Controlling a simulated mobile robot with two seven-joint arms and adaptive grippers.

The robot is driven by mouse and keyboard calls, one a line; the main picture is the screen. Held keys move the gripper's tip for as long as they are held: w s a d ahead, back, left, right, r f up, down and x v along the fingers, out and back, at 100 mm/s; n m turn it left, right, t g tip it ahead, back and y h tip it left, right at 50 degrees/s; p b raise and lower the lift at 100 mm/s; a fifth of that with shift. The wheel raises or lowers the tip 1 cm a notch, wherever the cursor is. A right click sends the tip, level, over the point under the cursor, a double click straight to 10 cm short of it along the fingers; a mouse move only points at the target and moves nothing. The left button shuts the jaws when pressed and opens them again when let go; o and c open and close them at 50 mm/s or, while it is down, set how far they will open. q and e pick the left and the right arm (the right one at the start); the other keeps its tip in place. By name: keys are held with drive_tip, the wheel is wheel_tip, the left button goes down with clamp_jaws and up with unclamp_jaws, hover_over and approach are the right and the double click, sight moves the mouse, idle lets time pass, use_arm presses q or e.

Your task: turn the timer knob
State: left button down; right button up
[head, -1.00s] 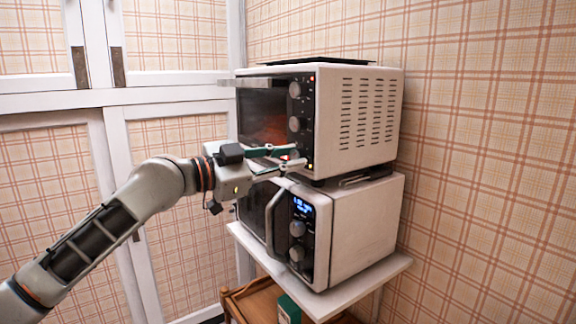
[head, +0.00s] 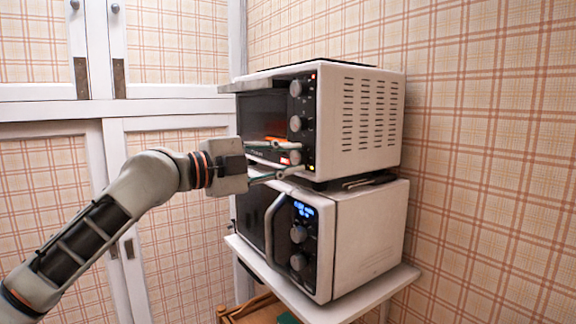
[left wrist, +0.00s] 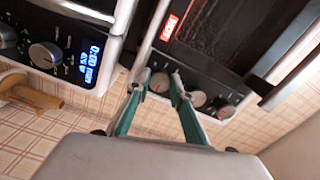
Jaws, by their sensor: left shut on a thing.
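The toaster oven (head: 372,121) stands on top of the microwave, with a column of three round knobs on its dark front panel. The timer knob, which I take to be the lowest one (head: 295,157), also shows in the left wrist view (left wrist: 160,82). My left gripper (head: 298,157) has one green finger above this knob and one below it. In the left wrist view, its fingertips (left wrist: 161,78) are shut on the knob's two sides. The fingers partly hide the knob in the head view. My right gripper is in neither view.
The microwave (head: 370,235) below has a lit blue display and a curved door handle (head: 272,225) close under my left gripper. Both appliances stand on a white shelf (head: 375,290). The plaid wall is close on the right.

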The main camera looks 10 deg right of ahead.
use_arm(q)
drive_tip(key=shift+m, duration=0.3)
drive_tip(key=c, duration=1.8)
unclamp_jaws()
drive_tip(key=v, duration=1.2)
drive_tip(key=shift+f, duration=0.1)
